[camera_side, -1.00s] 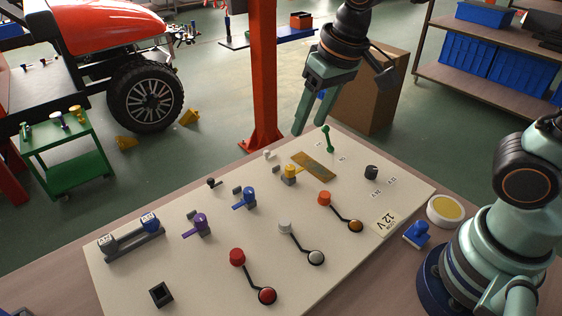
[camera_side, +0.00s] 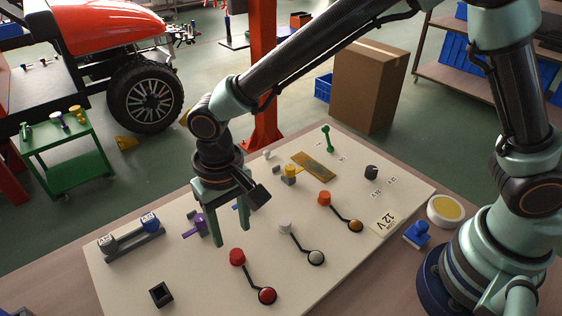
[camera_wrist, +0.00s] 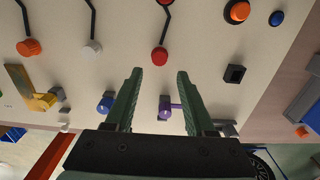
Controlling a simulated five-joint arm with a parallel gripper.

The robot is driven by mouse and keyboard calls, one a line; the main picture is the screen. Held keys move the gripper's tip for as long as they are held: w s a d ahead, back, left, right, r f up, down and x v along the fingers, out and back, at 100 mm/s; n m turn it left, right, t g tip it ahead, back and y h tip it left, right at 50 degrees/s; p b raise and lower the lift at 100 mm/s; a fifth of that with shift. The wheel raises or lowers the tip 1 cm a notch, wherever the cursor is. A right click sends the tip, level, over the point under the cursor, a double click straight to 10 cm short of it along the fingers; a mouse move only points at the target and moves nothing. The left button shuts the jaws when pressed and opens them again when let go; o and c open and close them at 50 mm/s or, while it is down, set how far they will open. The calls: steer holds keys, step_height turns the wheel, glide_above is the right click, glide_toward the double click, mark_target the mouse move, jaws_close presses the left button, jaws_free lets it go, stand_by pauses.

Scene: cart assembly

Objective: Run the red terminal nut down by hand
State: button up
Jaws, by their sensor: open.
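The red terminal nut (camera_side: 237,257) is a short red cylinder standing on the pale board, at the end of a black lead. In the wrist view it shows (camera_wrist: 159,56) just past the fingertips and roughly centred between them. My gripper (camera_side: 234,228) is open and empty, pointing down over the board, just behind the nut in the side view. In the wrist view its two green fingers (camera_wrist: 159,76) stand apart. I see no contact with the nut; the exact height of the fingertips is hard to tell.
A white nut (camera_side: 285,227) and an orange nut (camera_side: 324,198) stand to the right. A purple valve-like part (camera_side: 192,229) is close behind my fingers. A black square socket (camera_side: 160,294) lies front left. The board (camera_side: 200,290) is bare between socket and red nut.

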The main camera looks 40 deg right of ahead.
mark_target(236, 253)
step_height(236, 253, down, 7)
steer(key=shift+d+f, duration=0.1)
steer(key=c, duration=0.9)
steer(key=n, duration=0.4)
steer(key=shift+n, duration=0.3)
jaws_close()
steer(key=n, duration=2)
steer(key=shift+n, duration=0.3)
steer(key=n, duration=0.6)
steer(key=shift+n, duration=2.1)
steer(key=o, duration=1.1)
jaws_free()
